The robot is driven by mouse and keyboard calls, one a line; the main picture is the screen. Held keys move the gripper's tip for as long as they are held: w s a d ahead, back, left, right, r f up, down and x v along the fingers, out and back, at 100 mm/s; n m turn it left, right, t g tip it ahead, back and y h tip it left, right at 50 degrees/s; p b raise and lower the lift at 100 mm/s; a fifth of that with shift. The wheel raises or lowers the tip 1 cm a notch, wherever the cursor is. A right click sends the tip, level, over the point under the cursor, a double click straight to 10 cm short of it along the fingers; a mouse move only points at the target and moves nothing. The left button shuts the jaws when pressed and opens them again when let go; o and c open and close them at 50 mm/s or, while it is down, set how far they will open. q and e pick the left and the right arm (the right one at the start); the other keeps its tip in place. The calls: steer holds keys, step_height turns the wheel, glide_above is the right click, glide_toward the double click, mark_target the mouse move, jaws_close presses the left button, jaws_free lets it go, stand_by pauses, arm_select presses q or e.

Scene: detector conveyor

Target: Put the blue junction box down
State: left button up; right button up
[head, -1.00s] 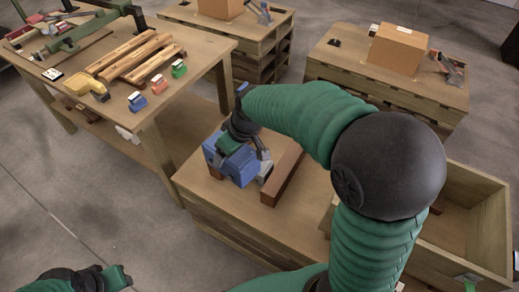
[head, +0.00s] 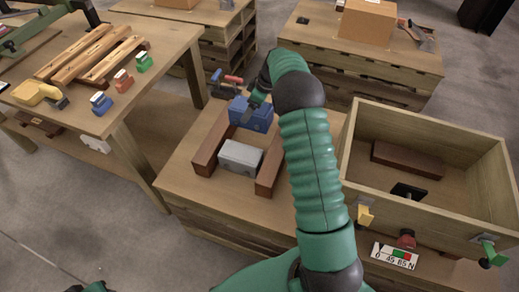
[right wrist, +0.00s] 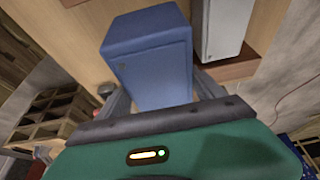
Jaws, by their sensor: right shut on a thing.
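The blue junction box (head: 250,114) is at the far side of the low wooden table (head: 205,235), beyond a grey box (head: 240,158). My right gripper (head: 260,98) is shut on it; in the right wrist view the fingers flank the blue box (right wrist: 152,60). I cannot tell whether its underside touches the tabletop. The grey box also shows beside it in the right wrist view (right wrist: 224,28), apart from it. Only a sliver of my left arm shows at the bottom left of the head view; its gripper is out of view.
Two brown bars (head: 211,143) (head: 270,172) flank the grey box. A red and blue tool (head: 228,80) lies behind the blue box. An open wooden crate (head: 432,118) stands at the right. The left workbench (head: 150,40) holds wood strips and small coloured blocks.

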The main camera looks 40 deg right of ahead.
steer(key=shift+d+f, duration=0.65)
steer(key=shift+d, duration=0.05)
step_height(320, 180, down, 9)
steer(key=shift+f+b, duration=0.2)
steer(key=shift+b, duration=1.05)
steer(key=o, duration=1.7)
steer(key=shift+s, duration=0.1)
steer(key=o, duration=0.4)
steer(key=shift+a, duration=0.1)
